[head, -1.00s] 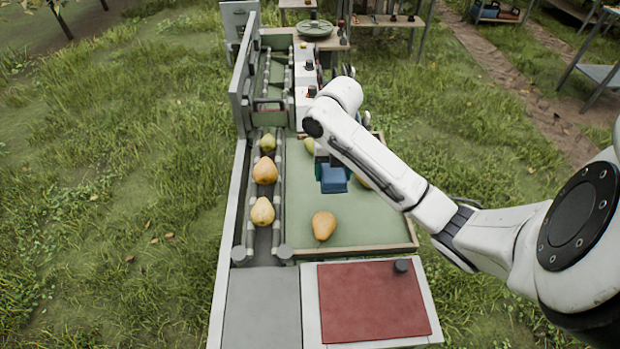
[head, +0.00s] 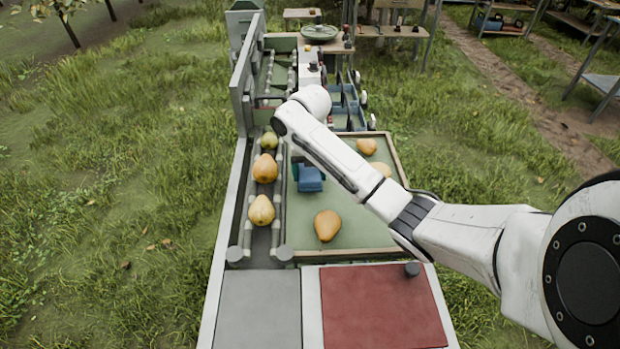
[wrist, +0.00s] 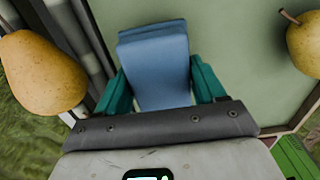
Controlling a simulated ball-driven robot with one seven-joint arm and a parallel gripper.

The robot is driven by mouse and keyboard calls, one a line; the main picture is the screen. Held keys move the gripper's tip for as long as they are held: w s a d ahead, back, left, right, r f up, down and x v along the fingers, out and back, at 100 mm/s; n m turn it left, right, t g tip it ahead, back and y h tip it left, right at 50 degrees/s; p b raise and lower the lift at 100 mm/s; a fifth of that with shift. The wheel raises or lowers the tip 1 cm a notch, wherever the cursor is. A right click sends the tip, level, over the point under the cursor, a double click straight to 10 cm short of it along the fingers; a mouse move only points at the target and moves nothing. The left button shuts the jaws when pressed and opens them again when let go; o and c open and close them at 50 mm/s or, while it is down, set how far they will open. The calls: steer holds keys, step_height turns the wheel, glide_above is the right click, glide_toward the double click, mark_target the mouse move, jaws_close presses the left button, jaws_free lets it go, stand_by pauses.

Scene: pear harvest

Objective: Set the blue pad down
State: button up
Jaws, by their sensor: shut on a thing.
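The blue pad (head: 310,180) is in my gripper (head: 306,172), over the left part of the green tray (head: 285,212). In the wrist view the blue pad (wrist: 155,65) sits between the two teal fingers of my gripper (wrist: 160,88). It looks like a folded block, and green tray surface (wrist: 235,60) shows beyond it. I cannot tell whether the pad touches the tray or hangs above it.
A pear (head: 327,225) lies on the tray's near part, and others (head: 367,147) lie towards its far right. Several pears (head: 262,210) sit in the roller lane left of the tray. A red panel (head: 380,305) and a grey panel (head: 260,310) are in front.

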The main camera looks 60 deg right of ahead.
mark_target(310, 170)
steer(key=shift+f, duration=1.15)
steer(key=shift+f, duration=0.1)
steer(key=shift+f, duration=0.1)
steer(key=o, duration=1)
step_height(310, 170, up, 12)
steer(key=p, duration=0.3)
steer(key=shift+r, duration=0.2)
steer(key=shift+s, duration=0.1)
